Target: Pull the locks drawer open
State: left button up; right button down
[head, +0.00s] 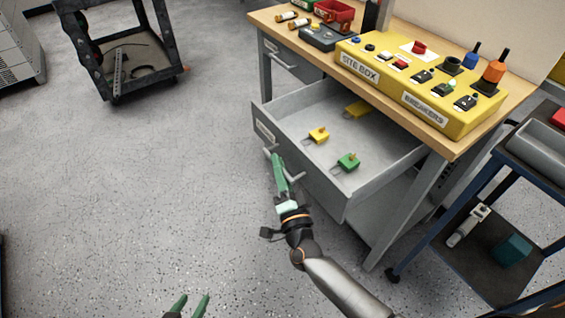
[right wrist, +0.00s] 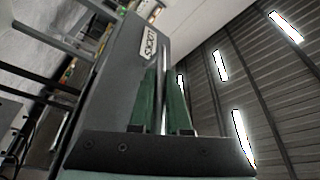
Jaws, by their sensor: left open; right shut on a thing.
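The grey locks drawer (head: 330,187) is pulled out from the bench, and its inside is in view. Inside it lie two yellow locks (head: 318,135) and a green lock (head: 347,162). My right gripper (head: 277,160) is shut on the drawer handle (head: 297,178) at the drawer's front. In the right wrist view its green fingers (right wrist: 163,100) stand against the drawer front, below the LOCKS label (right wrist: 149,44). My left gripper (head: 188,304) is open and empty at the bottom edge of the head view, well away from the drawer.
The wooden bench top (head: 268,18) carries a yellow site box (head: 420,85) with breakers and buttons. A second drawer (head: 283,53) sits shut farther left. A blue-framed cart (head: 470,200) stands at the right. A dark cart (head: 125,50) stands at the back left. The floor at left is clear.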

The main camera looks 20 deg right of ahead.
pick_arm(q)
jog(key=shift+s+a, duration=0.1)
jog(key=shift+a, duration=0.1)
pick_arm(e)
jog(key=shift+s+a, duration=0.15)
jog(key=shift+a, duration=0.2)
jog(key=c, duration=0.9)
grip_release()
jog(key=shift+s, duration=0.1)
